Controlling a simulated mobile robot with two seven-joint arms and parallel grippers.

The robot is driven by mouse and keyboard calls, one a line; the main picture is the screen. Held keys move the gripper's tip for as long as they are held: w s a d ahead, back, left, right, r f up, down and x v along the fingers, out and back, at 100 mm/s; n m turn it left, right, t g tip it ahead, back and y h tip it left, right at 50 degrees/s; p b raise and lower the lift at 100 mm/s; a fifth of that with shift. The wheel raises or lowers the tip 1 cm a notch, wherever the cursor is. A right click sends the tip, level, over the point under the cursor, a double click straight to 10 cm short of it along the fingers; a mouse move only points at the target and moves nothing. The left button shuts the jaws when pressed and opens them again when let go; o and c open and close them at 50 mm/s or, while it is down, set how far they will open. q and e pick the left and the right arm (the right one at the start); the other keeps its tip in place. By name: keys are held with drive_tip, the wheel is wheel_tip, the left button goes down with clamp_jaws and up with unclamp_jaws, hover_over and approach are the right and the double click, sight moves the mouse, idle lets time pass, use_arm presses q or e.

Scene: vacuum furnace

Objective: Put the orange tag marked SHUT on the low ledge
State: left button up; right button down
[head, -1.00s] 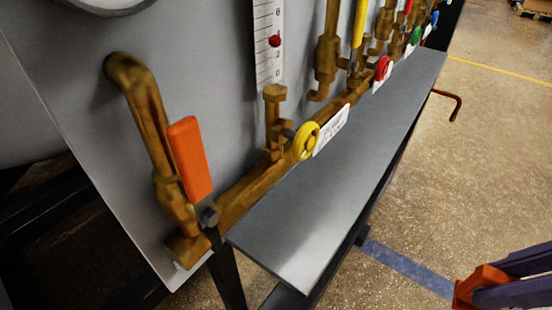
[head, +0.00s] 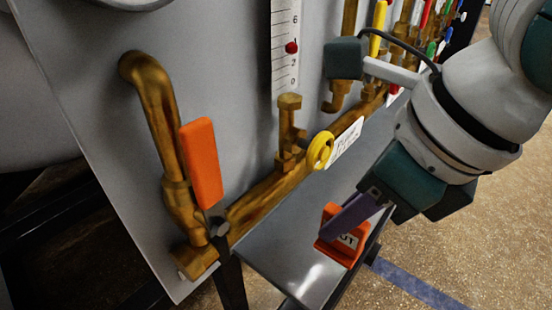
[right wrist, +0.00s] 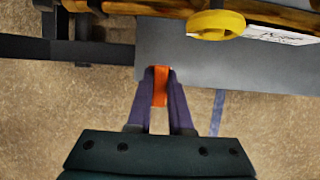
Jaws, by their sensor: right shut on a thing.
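The orange tag (head: 333,252) is in my right gripper (head: 338,224), over the front part of the grey ledge (head: 275,256). The end of its black lettering, "UT", shows on a white patch; a purple finger hides the rest. In the right wrist view, the tag (right wrist: 160,88) sits between both fingertips (right wrist: 160,72) and overlaps the front edge of the ledge (right wrist: 240,72). I cannot tell whether the tag touches the ledge. The ledge surface around it is bare. My left gripper is not in view.
Brass piping runs along the panel behind the ledge, with an orange lever handle (head: 201,163) at left and a yellow handwheel (head: 320,150). A white label (head: 346,140) stands beside the wheel. More coloured valves are farther back. Open floor (head: 480,235) lies to the right.

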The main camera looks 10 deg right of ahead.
sight(323, 219)
drive_tip(key=shift+w+a+f+b, duration=0.4)
drive_tip(key=shift+w+a+f, duration=0.55)
drive_tip(key=shift+w+f, duration=0.2)
drive_tip(key=shift+f, duration=0.55)
wheel_tip(323, 219, down, 4)
drive_tip(key=shift+w+r+b, duration=0.1)
drive_tip(key=shift+b, duration=0.55)
drive_tip(key=c, duration=0.8)
unclamp_jaws()
drive_tip(key=shift+r, duration=0.1)
drive_tip(key=p+v, duration=0.3)
drive_tip(key=v, duration=0.9)
drive_tip(key=shift+a, duration=0.1)
